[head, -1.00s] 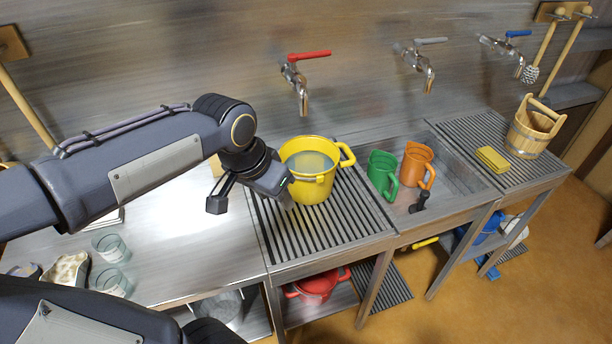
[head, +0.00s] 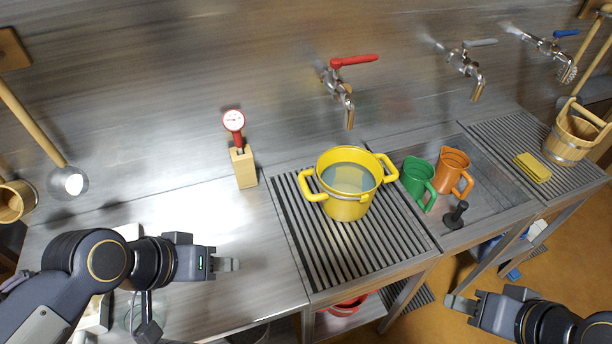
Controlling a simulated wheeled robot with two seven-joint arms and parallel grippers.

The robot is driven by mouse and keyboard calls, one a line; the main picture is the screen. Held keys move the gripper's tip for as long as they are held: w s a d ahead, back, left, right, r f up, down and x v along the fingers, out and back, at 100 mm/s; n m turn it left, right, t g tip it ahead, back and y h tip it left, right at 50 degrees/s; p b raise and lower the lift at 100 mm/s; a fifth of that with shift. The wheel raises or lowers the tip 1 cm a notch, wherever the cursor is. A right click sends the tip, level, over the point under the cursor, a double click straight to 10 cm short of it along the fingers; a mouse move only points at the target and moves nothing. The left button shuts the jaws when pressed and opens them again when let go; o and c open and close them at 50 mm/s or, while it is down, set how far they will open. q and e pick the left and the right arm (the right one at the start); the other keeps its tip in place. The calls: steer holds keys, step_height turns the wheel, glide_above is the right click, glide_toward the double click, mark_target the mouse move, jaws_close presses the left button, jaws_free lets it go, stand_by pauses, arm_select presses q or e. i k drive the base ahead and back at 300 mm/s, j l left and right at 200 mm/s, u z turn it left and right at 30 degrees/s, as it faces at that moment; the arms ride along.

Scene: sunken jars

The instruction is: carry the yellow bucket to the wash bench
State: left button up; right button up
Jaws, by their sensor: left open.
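The yellow bucket (head: 346,207) stands upright on the left slatted drainboard (head: 318,270), below and near the red-handled tap. It has two side handles and holds cloudy, pale liquid. My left gripper (head: 228,265) is open and empty over the steel worktop, left of the bucket and clear of its left handle. My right gripper (head: 459,304) is at the lower right, in front of the bench and apart from the bucket; its finger gap is unclear. I cannot tell which surface is named the wash bench.
A red gauge (head: 234,122) in a wooden block stands left of the bucket. Green (head: 418,178) and orange (head: 453,172) jugs stand in the sink right of it. A yellow sponge (head: 532,168) and wooden pail (head: 570,140) are further right. The worktop (head: 185,215) has free room.

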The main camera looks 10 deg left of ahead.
mark_target(220, 252)
steer(key=i+l+u, duration=0.1)
steer(key=l+u, duration=0.2)
steer(key=i+l+u, duration=0.1)
steer(key=l+u, duration=0.15)
steer(key=l, duration=0.15)
steer(key=l+u, duration=0.3)
steer(key=i+l, duration=0.05)
steer(key=l, duration=0.05)
